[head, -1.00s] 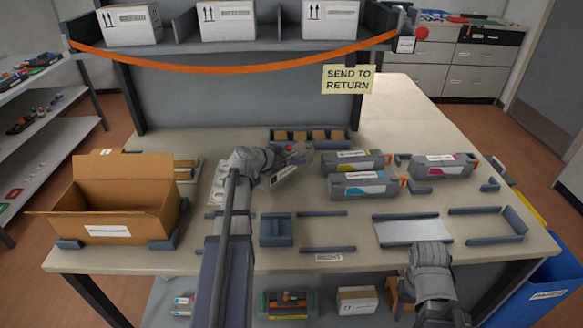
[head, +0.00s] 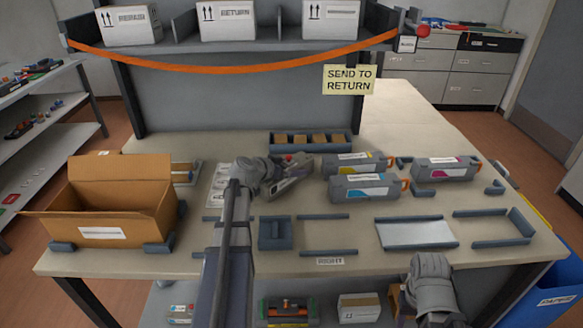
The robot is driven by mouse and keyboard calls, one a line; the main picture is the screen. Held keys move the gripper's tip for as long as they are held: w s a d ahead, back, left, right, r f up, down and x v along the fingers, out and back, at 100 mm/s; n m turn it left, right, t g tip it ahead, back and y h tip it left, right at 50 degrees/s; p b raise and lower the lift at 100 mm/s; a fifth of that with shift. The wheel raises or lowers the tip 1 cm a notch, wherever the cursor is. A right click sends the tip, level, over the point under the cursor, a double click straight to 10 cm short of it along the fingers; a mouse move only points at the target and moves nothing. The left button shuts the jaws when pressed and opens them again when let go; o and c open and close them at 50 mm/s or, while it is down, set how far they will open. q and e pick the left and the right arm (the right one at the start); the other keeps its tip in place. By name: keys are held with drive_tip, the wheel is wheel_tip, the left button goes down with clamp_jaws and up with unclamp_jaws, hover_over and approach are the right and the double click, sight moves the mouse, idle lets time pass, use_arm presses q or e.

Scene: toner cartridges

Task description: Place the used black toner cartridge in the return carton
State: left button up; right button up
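The open brown carton (head: 100,215) stands at the table's left, flaps up, a white label on its front; its inside looks empty from here. My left gripper (head: 294,172) is over the middle of the table, far right of the carton. A dark grey body with a pale label shows at its end; I cannot tell whether this is the black cartridge or part of the gripper. Its fingertips are not clear. The cartridges I can make out are yellow (head: 352,163), cyan (head: 364,188) and magenta (head: 445,169). My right wrist shows at the lower right, its fingers hidden.
A blue-grey tray (head: 276,149) with several brown blocks lies behind the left gripper. Low blue-grey rails and a pale plate (head: 418,235) lie along the front right. A shelf with white boxes (head: 236,20) and an orange strap (head: 240,70) spans the back. A "SEND TO RETURN" sign hangs there.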

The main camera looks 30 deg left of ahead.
use_arm(q)
drive_tip(key=shift+r+p, duration=0.3)
drive_tip(key=p+v, duration=0.4)
drive_tip(key=v, duration=0.6)
drive_tip(key=shift+s, duration=0.3)
drive_tip(key=shift+s+a+r+p, duration=0.25)
drive_tip(key=shift+s+p, duration=0.2)
drive_tip(key=shift+s, duration=0.15)
drive_tip(key=shift+d, duration=0.1)
